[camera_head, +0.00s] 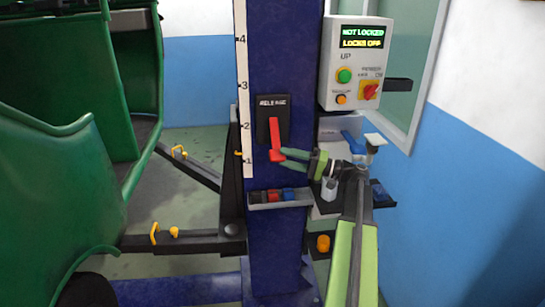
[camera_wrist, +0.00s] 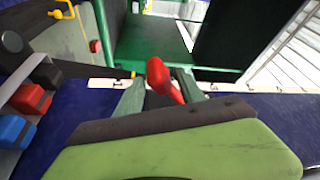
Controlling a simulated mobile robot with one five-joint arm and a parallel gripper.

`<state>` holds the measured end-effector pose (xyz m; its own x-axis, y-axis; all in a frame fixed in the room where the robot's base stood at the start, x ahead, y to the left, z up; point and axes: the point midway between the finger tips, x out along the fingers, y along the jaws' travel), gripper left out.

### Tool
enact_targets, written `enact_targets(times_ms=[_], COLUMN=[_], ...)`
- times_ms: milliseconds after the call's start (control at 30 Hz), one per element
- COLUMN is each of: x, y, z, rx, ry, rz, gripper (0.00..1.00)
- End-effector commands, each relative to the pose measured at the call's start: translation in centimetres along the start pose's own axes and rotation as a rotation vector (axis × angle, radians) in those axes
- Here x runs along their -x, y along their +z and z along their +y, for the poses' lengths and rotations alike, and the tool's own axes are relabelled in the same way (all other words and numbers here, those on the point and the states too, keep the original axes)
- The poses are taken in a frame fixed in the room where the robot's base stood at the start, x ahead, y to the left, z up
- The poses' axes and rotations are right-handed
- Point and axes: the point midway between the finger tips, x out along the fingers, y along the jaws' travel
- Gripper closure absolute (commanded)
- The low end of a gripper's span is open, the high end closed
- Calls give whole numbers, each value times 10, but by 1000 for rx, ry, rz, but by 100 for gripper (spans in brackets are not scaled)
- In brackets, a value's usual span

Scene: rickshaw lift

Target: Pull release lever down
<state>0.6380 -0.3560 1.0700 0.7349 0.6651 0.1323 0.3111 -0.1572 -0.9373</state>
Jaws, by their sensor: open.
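The red release lever (camera_head: 274,137) hangs on a black plate (camera_head: 265,105) marked RELEASE on the blue lift column. Its handle end points down. My gripper (camera_head: 281,160) comes from the right, with its green fingers at the lever's lower end. In the wrist view the red lever knob (camera_wrist: 157,74) shows between the two finger tips of my gripper (camera_wrist: 160,95). The fingers are apart, and I cannot tell whether either touches the lever.
A control box (camera_head: 356,65) at upper right reads NOT LOCKED and LOCKS OFF. A small tray (camera_head: 280,199) with red and blue blocks sits below the lever. A green rickshaw body (camera_head: 70,160) and black lift arms (camera_head: 185,242) stand at left.

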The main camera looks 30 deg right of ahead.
Motion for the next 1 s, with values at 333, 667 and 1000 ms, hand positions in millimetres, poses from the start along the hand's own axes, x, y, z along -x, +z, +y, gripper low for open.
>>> enact_targets(times_ms=[333,667,1000], x=[89,108,107], y=[-1,0,0], z=[2,0,0], rx=[-1,-1,-1], ry=[1,1,1], rz=[2,-1,-1], gripper=[55,55,55])
